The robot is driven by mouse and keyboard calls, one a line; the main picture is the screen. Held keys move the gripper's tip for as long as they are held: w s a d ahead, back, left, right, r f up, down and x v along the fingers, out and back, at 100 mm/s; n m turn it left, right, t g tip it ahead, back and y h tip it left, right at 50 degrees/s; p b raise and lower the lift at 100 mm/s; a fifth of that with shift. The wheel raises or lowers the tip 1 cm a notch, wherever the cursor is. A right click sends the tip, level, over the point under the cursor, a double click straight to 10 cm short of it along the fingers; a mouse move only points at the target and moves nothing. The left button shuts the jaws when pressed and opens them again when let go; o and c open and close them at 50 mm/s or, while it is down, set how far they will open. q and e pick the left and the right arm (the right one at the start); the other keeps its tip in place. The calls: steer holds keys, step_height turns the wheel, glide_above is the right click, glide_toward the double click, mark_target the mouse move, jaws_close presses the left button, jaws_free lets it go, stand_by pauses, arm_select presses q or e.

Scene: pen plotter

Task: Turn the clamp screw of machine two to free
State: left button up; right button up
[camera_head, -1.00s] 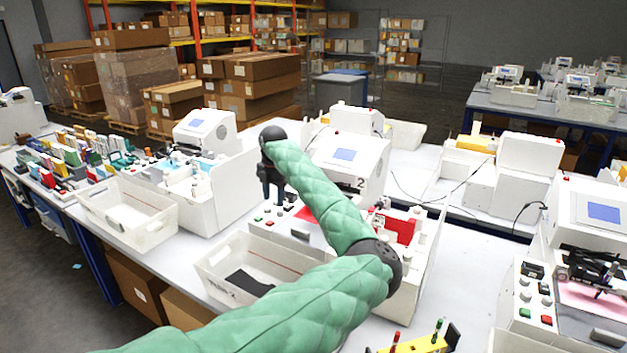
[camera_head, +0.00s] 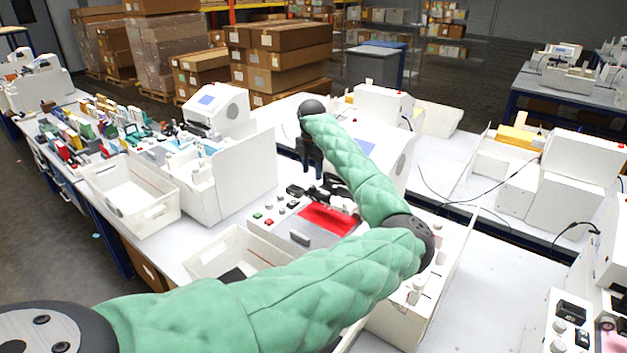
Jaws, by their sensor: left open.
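Machine two (camera_head: 398,150) is the white plotter in the middle, largely covered by my green-sleeved left arm. Its number, visible earlier, is now hidden. A red sheet (camera_head: 327,218) lies on its bed, with a dark carriage (camera_head: 333,196) along the sheet's far edge. I cannot make out the clamp screw; it is too small or hidden. My left gripper (camera_head: 314,176) is black, points down and is open and empty. It appears at the carriage's far left side; I cannot tell whether it touches. My right gripper is not in view.
A white bin (camera_head: 215,262) stands in front of machine two, partly behind my arm. Another bin (camera_head: 130,205) and a plotter with a tall side panel (camera_head: 245,175) stand to the left. Clear tabletop (camera_head: 480,290) lies to the right. Cables run across the table behind.

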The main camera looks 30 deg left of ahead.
mark_target(313, 186)
arm_select(q)
steer(key=f, duration=0.1)
steer(key=f+p, duration=0.1)
steer(key=f, duration=0.1)
steer(key=shift+w+f, duration=0.25)
steer(key=shift+w, duration=0.1)
steer(key=shift+s+f+p, duration=0.2)
steer(key=shift+f+p, duration=0.65)
steer(key=shift+f, duration=0.1)
steer(key=shift+w+f, duration=0.1)
steer(key=shift+f, duration=0.25)
steer(key=c, duration=1)
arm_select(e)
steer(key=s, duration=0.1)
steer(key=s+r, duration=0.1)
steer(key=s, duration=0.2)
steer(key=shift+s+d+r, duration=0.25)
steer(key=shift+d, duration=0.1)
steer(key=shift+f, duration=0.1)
